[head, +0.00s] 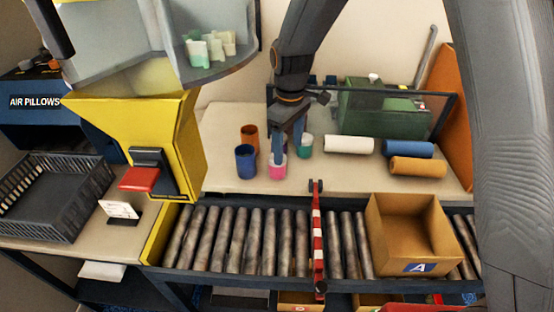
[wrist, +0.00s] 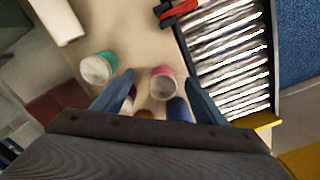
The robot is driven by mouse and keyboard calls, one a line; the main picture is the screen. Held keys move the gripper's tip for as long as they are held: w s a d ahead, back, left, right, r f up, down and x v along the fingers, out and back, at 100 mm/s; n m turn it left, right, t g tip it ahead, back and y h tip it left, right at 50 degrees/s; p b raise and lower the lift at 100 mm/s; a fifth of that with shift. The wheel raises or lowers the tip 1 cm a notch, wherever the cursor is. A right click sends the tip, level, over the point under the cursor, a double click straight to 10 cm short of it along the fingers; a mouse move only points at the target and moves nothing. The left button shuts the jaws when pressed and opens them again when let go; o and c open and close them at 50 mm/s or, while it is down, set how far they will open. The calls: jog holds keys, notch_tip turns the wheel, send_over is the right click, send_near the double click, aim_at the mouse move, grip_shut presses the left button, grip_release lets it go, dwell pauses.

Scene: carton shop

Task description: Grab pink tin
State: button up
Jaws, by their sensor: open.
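The pink tin (head: 278,172) stands upright on the beige table, with its white top facing up. In the wrist view the pink tin (wrist: 162,84) lies ahead of and between the two finger tips. My gripper (head: 286,148) points down just above and behind it in the head view, and hides part of it. In the wrist view my gripper (wrist: 159,88) is open, with its blue-grey fingers spread and nothing held. I cannot tell whether a finger touches the tin.
A blue tin (head: 245,162) and an orange-brown tin (head: 249,138) stand left of the pink tin. A green tin (head: 304,144) stands to its right. White, blue and orange rolls lie further right. The roller conveyor (head: 240,238) with an open carton (head: 408,232) runs in front.

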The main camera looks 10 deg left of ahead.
aim_at(276, 173)
jog(key=a, duration=0.2)
jog(key=a+n, duration=0.1)
jog(key=shift+w+f, duration=0.25)
jog(key=shift+w, duration=0.05)
jog(key=shift+f+p, duration=0.35)
jog(key=shift+a+f+p, duration=0.1)
jog(key=shift+f+p, duration=1.35)
jog(key=shift+f, duration=2.05)
jog(key=shift+c, duration=0.4)
jog(key=c, duration=1.1)
